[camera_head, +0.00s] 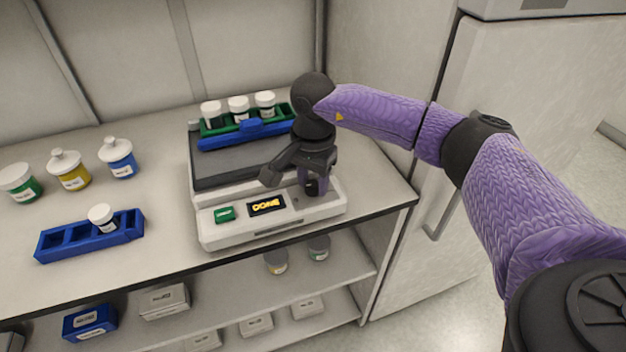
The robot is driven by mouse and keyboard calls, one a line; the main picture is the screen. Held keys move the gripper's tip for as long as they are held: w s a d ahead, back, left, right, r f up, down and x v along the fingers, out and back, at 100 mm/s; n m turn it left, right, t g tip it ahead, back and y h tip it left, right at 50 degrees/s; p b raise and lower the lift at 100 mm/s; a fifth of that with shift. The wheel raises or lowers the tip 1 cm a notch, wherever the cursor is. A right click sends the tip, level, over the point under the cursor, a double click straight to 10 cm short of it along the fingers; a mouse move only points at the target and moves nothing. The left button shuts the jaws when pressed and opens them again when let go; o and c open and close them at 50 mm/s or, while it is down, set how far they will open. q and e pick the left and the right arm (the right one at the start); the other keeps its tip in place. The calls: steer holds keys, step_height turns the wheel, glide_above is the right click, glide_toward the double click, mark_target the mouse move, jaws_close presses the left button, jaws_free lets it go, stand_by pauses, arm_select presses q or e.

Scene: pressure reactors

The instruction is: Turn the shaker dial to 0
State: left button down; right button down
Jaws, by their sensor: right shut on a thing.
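The shaker (226,237) is a white-grey machine with a dark top plate, standing near the front edge of the bench. Its front panel has a green button (225,214) and a small display (266,205) that reads "DONE" in yellow. My right gripper (313,187) points down at the right end of this panel. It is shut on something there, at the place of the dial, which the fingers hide. I cannot read the dial's setting. A green and blue rack (243,137) with several white-capped vials sits on the shaker's top plate. My left gripper is not in view.
A blue rack (62,241) with one white-capped vial stands left of the shaker. Several lidded jars (118,157) stand behind it. Shelves below hold boxes (165,301) and jars. A white fridge (500,120) stands at the right.

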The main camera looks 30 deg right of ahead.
steer(key=shift+n, duration=1)
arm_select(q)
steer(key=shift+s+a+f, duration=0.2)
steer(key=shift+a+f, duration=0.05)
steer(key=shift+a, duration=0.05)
arm_select(e)
steer(key=shift+n, duration=0.6)
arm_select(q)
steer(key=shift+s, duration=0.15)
arm_select(e)
steer(key=shift+n, duration=0.3)
steer(key=c, duration=0.6)
jaws_free()
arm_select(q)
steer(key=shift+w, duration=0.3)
arm_select(e)
steer(key=shift+r, duration=0.15)
